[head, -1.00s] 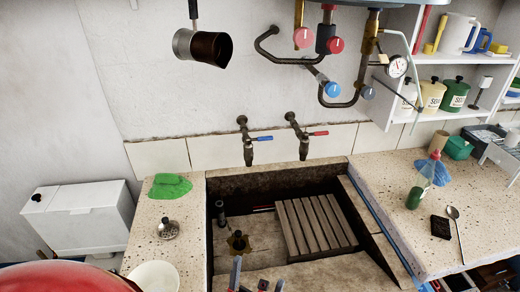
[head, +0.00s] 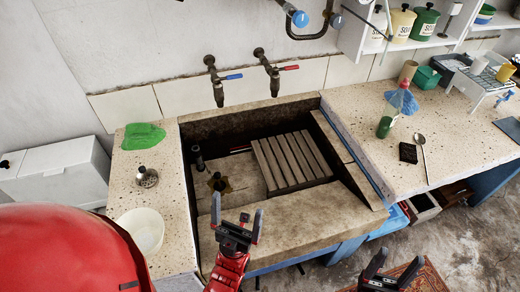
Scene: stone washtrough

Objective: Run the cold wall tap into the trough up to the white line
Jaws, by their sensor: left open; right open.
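Two wall taps hang over the stone trough (head: 290,228). The left tap (head: 216,80) has a blue lever (head: 232,77), and the right tap (head: 268,72) has a red lever (head: 289,67). No water stream shows under either spout. The trough floor shows bare, with a slatted wooden rack (head: 290,160) in it and a dark drain hole (head: 219,183) at the left. I cannot make out a white line. My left gripper (head: 236,218) is open and empty at the trough's front edge. My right gripper (head: 391,268) is open and empty over the floor, right of the trough.
A green cloth (head: 143,136), a metal strainer (head: 147,177) and a white bowl (head: 142,230) lie on the left ledge. The right counter (head: 360,105) holds a green bottle (head: 384,127), a dark block (head: 408,153) and a spoon (head: 421,155). Pipes hang above right.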

